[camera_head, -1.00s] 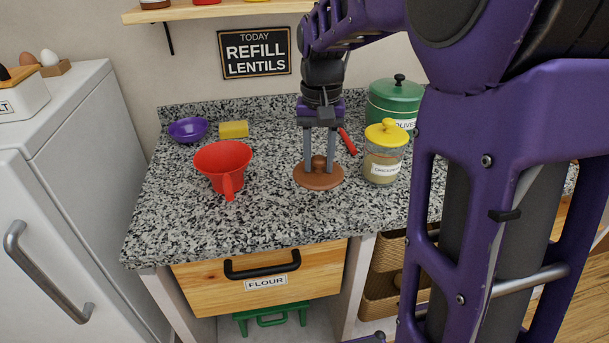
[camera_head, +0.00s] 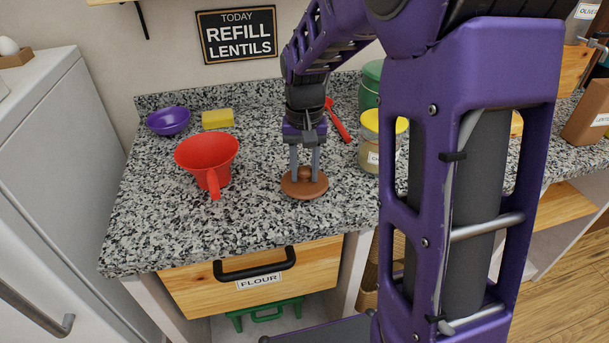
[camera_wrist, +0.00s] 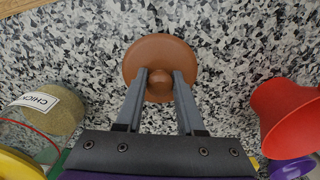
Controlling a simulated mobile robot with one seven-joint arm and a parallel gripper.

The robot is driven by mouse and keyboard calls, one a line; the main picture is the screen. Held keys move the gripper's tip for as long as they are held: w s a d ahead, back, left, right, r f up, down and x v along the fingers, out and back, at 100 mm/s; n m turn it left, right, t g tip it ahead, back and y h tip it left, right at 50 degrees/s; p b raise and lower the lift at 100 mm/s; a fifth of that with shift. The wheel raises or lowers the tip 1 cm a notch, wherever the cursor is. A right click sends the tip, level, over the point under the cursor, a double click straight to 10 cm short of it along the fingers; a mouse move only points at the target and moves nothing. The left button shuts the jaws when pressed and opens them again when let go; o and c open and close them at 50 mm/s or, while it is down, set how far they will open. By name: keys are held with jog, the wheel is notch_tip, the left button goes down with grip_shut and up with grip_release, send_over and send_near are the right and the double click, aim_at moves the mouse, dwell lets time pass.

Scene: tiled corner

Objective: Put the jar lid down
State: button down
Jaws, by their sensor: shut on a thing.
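The brown round jar lid (camera_head: 310,192) with a ball knob is over the front middle of the speckled counter, roughly level; it also shows in the wrist view (camera_wrist: 150,48). My gripper (camera_head: 305,175) points down from above, its two grey fingers shut on the lid's knob; the fingers also show in the wrist view (camera_wrist: 160,82). The lid looks at or very near the counter top; I cannot tell if it touches.
Behind are a purple bowl (camera_head: 168,122), yellow sponge (camera_head: 217,119), red-handled tool (camera_head: 338,122) and green canister (camera_head: 370,88). The counter's front left is clear.

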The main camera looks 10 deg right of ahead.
aim_at(304, 169)
jog(key=shift+f, duration=0.45)
jog(key=shift+f, duration=0.1)
jog(key=c, duration=0.5)
grip_release()
notch_tip(304, 169, up, 12)
jog(key=shift+r+p, duration=0.1)
jog(key=shift+p, duration=1.05)
